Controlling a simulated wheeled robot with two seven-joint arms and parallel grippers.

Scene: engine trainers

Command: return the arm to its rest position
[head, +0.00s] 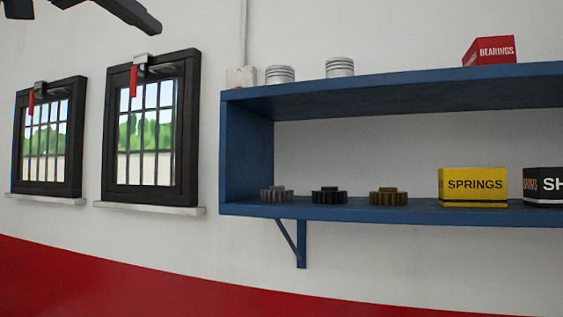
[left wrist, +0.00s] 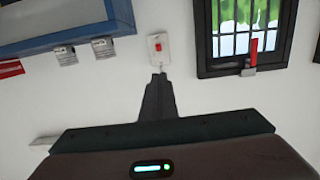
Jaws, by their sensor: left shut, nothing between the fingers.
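My left gripper (head: 153,27) shows at the top left of the head view as a dark shape cut off by the upper edge, held high in front of the white wall. In the left wrist view its dark fingers (left wrist: 158,78) are together with nothing between them. In that view the fingertips point at a white switch plate with a red switch (left wrist: 158,47); I cannot tell the distance between them. The plate (head: 240,77) also shows beside the shelf's upper left corner in the head view. My right gripper is in neither view.
A blue wall shelf (head: 247,145) holds gears (head: 329,196), a yellow springs box (head: 472,187), pistons (head: 339,67) and a red bearings box (head: 489,50). Two barred windows with red handles stand left, the nearer one (head: 190,130) beside the shelf. The wall below is clear.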

